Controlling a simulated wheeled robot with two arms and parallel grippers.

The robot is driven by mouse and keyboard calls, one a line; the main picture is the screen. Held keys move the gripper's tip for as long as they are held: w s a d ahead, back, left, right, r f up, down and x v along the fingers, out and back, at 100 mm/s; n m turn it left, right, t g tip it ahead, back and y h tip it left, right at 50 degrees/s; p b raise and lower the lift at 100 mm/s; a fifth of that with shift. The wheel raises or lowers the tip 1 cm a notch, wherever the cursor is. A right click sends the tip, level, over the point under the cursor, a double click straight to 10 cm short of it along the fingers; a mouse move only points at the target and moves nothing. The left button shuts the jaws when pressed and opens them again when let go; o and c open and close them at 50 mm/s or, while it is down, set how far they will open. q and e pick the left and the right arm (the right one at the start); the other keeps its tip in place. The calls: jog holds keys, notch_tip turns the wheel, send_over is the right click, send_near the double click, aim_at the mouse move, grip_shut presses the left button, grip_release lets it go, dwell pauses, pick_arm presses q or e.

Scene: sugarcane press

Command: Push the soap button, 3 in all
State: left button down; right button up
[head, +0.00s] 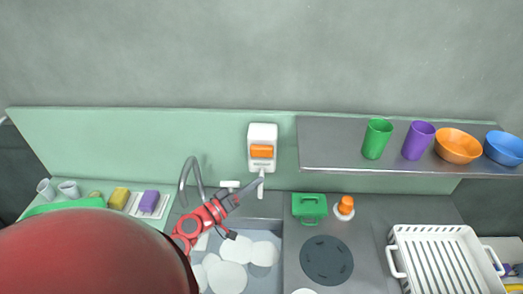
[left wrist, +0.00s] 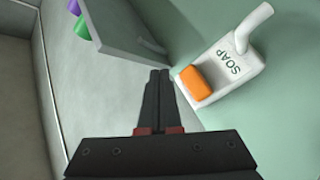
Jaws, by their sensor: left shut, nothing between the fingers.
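The white soap dispenser (head: 262,133) is fixed to the green wall panel behind the sink. Its orange button (head: 262,152) faces out, and its white spout (head: 261,190) hangs below. In the left wrist view the shut fingertips (left wrist: 160,74) lie to the left of the orange button (left wrist: 195,83), with a small gap in the picture. The dispenser (left wrist: 232,68) shows its SOAP lettering there. My right gripper is not in view.
A grey shelf (head: 330,152) with cups and bowls juts out to the right of the dispenser. The sink (head: 270,226) with white plates and a curved faucet (head: 184,180) lies below. A green box (head: 309,207) and a white rack (head: 436,236) stand to the right.

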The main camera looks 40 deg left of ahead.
pick_arm(q)
jog(key=b, duration=0.1)
send_near(268, 153)
jog(key=shift+d+x, duration=0.3)
jog(key=shift+x, duration=2.05)
jog(key=shift+s, duration=0.1)
jog(key=shift+w+a+b, duration=0.15)
jog(key=shift+w+b, duration=0.1)
jog(key=shift+b, duration=0.25)
jog(key=shift+w, duration=0.1)
